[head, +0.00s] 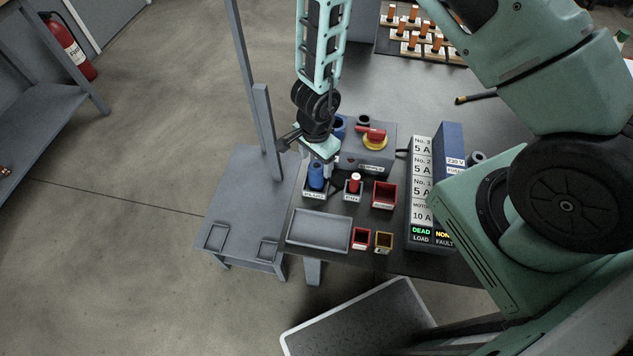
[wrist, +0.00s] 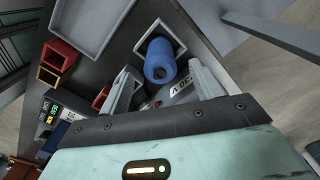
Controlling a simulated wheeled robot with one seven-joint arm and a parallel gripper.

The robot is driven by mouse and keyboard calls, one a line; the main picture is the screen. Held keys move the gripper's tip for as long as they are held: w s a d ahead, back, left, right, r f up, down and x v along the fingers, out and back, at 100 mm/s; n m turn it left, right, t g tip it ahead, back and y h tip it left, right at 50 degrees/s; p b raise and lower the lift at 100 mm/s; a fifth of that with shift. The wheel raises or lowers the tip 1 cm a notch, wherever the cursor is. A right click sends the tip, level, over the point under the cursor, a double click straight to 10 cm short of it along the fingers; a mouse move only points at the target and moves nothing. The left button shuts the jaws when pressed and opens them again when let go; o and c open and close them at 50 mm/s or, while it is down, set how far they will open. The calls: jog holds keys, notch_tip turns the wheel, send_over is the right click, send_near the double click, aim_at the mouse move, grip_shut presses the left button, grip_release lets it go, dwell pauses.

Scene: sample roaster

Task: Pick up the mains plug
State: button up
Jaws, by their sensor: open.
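A blue cylindrical body that looks like the mains plug (head: 316,176) stands in a small square grey holder with a white label at the table's left side. It also shows in the wrist view as a blue cylinder (wrist: 160,60) with a dark round centre in its top, above the holder (wrist: 180,37). My gripper (head: 325,157) points down just behind and above it. In the wrist view my open gripper (wrist: 162,80) has its two pale fingers apart, with the blue cylinder showing beyond and between the tips. I cannot tell whether either finger touches it.
A grey box with a red rotary switch (head: 371,134) stands behind the holder. A red-topped piece (head: 354,180) and a red bin (head: 384,195) stand to the right. An empty grey tray (head: 319,232) lies in front. A labelled fuse panel (head: 421,185) stands further right.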

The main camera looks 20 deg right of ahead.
aim_at(316, 177)
jog(key=shift+d+f+b, duration=0.1)
jog(key=shift+f+b, duration=2.2)
jog(key=shift+f, duration=1)
jog(key=shift+r, duration=0.1)
jog(key=c, duration=1.2)
